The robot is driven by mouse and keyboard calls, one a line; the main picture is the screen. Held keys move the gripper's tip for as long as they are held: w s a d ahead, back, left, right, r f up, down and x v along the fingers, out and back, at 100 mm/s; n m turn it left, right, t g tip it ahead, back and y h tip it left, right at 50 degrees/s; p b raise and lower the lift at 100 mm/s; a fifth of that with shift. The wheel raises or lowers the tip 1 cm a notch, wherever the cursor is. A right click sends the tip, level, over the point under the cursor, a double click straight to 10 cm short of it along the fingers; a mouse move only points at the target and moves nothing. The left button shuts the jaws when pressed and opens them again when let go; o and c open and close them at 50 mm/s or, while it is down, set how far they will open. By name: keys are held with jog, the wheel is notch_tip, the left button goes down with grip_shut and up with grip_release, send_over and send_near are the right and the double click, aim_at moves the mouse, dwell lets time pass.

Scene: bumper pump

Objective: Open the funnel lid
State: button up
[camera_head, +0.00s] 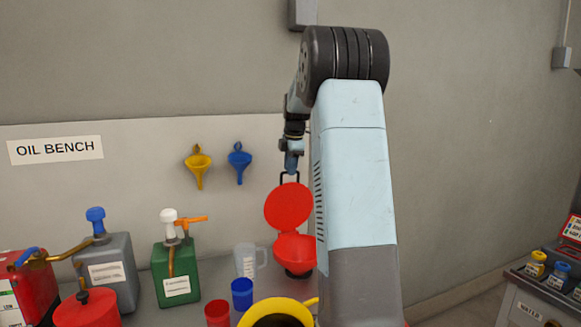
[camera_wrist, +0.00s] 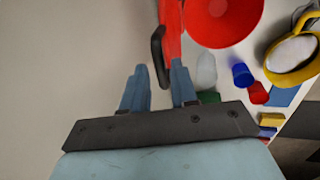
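The red funnel (camera_head: 296,250) stands at the right end of the bench, partly behind my arm in the head view. Its round red lid (camera_head: 288,206) is raised, standing steeply above the bowl. A black loop handle (camera_wrist: 158,55) is on the lid. In the wrist view the lid (camera_wrist: 172,35) shows nearly edge-on, beside the open red bowl (camera_wrist: 222,12). My gripper (camera_head: 291,168) is just above the lid's handle. In the wrist view its two blue fingers (camera_wrist: 158,76) are apart, with the lower end of the handle between them. I see no finger closed on it.
A clear jug (camera_head: 246,261), blue cup (camera_head: 242,292), red cup (camera_head: 217,313) and yellow container (camera_head: 278,308) stand near the funnel. Green (camera_head: 177,275) and grey (camera_head: 108,280) pump cans are further left. Yellow (camera_head: 198,163) and blue (camera_head: 239,160) funnels hang on the back panel.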

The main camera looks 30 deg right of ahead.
grip_shut()
jog(key=shift+s, duration=0.1)
dwell(0.3)
jog(key=s+a+f+t, duration=0.1)
jog(key=s, duration=0.6)
jog(key=shift+s+f, duration=0.15)
jog(key=shift+f, duration=0.25)
jog(key=shift+o, duration=1.2)
grip_release()
